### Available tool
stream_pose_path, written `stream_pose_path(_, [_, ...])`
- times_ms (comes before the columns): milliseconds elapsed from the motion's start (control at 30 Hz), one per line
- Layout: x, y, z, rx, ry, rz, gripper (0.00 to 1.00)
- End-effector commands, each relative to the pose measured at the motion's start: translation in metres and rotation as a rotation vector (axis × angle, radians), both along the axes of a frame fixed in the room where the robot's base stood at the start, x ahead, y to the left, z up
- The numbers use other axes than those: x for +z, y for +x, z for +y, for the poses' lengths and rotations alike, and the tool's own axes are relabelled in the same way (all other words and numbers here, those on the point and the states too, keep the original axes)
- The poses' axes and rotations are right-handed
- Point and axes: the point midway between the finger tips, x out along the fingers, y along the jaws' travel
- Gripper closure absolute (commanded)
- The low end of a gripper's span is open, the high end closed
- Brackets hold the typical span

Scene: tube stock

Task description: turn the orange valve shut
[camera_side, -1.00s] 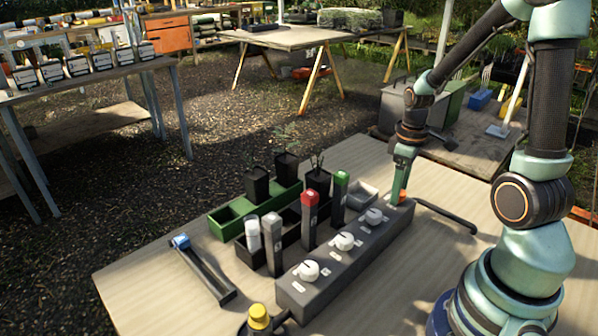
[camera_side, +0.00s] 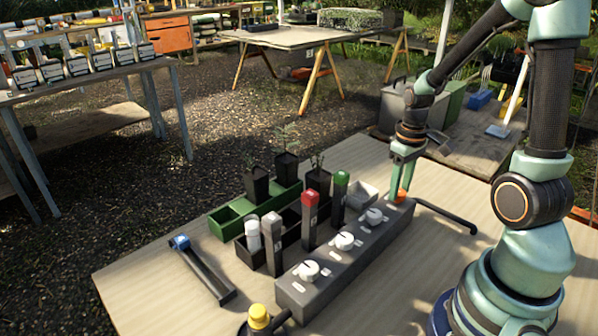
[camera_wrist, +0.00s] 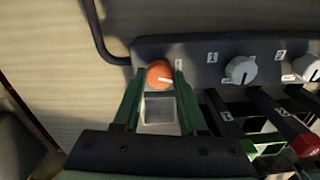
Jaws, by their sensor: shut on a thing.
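The orange valve (camera_side: 402,196) is a small round knob at the far right end of the grey box (camera_side: 322,288). It also shows in the wrist view (camera_wrist: 158,72), with a pale pointer mark towards the right. My gripper (camera_side: 403,184) reaches down over it, its green fingers on either side. In the wrist view my gripper (camera_wrist: 161,75) is shut on the knob. The fingers hide part of the valve in the side view.
Several white knobs (camera_side: 345,241) sit along the same box. A black hose (camera_side: 447,214) curves away right.

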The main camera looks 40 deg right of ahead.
Motion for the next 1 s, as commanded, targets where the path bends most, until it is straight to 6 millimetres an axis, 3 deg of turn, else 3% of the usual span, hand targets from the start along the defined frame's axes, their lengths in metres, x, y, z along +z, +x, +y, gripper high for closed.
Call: stream_pose_path(1000, [0.0007,0.0005,-0.0008,-0.948,-0.001,-0.003,1.0])
